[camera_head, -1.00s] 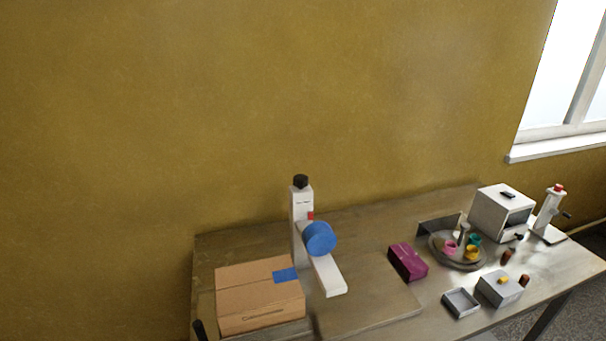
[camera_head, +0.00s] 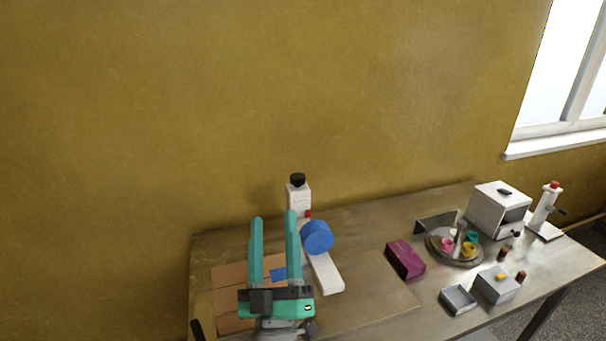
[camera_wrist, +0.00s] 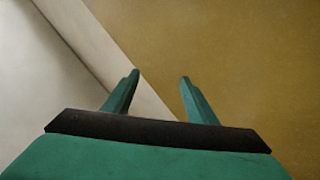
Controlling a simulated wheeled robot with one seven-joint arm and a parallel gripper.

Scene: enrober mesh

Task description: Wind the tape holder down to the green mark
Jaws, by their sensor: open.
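The tape holder stand is a white upright column (camera_head: 298,201) with a black knob (camera_head: 297,180) on top. A blue round tape roll (camera_head: 317,238) sits on its front, above a long white foot (camera_head: 327,273). A small red mark (camera_head: 308,214) shows on the column beside the roll. I cannot see a green mark on it. My green gripper (camera_head: 274,216) is open and empty, its fingers pointing up, left of the column and in front of the box. In the wrist view my open fingers (camera_wrist: 160,76) have nothing between them.
A cardboard box (camera_head: 228,305) with blue tape stands behind my gripper, partly hidden. A purple box (camera_head: 405,259), a round tray (camera_head: 436,254) with small coloured cups, a white cabinet (camera_head: 498,208) and a red-topped stand (camera_head: 545,212) are to the right.

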